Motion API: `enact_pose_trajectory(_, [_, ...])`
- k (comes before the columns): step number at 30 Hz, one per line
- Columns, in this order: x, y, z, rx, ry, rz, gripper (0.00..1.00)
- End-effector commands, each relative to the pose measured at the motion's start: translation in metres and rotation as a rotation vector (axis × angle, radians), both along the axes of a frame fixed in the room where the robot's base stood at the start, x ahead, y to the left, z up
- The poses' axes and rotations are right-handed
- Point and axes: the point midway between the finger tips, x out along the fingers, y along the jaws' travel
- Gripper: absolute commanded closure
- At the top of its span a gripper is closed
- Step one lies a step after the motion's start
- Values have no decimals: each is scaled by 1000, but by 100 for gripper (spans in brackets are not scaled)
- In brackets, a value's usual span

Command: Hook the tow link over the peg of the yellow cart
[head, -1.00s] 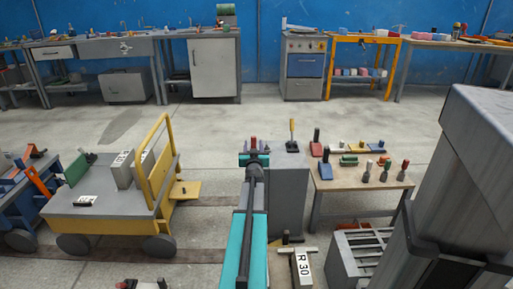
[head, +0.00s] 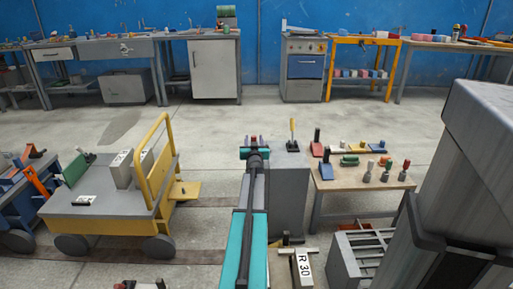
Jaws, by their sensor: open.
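The yellow cart (head: 150,207) stands on the left with a grey deck and a tall yellow hoop handle. A low yellow ledge (head: 188,188) sticks out at its right side. A small upright shape on the ledge (head: 179,181) looks like the peg. My gripper (head: 254,141) is open at the end of my outstretched arm, by the top left of a grey cabinet, well right of the cart. A small red-topped thing shows near the fingers; I cannot tell whether it is between or behind them. I cannot make out the tow link for certain.
The grey cabinet (head: 288,195) carries a yellow-handled tool (head: 292,134). A low wooden table (head: 340,182) to its right holds several coloured-handled pieces. A T-shaped piece marked R 30 (head: 302,268) and a grey slotted box (head: 352,262) stand in front. Open floor lies behind the cart.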

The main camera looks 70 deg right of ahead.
Motion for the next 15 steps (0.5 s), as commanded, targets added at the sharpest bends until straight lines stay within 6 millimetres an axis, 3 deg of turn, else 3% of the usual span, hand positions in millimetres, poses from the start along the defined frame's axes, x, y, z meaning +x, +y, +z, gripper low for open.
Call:
enact_pose_trajectory(11, [0,0,0,0,0,0,56])
enact_pose_trajectory(15, [0,0,0,0,0,0,78])
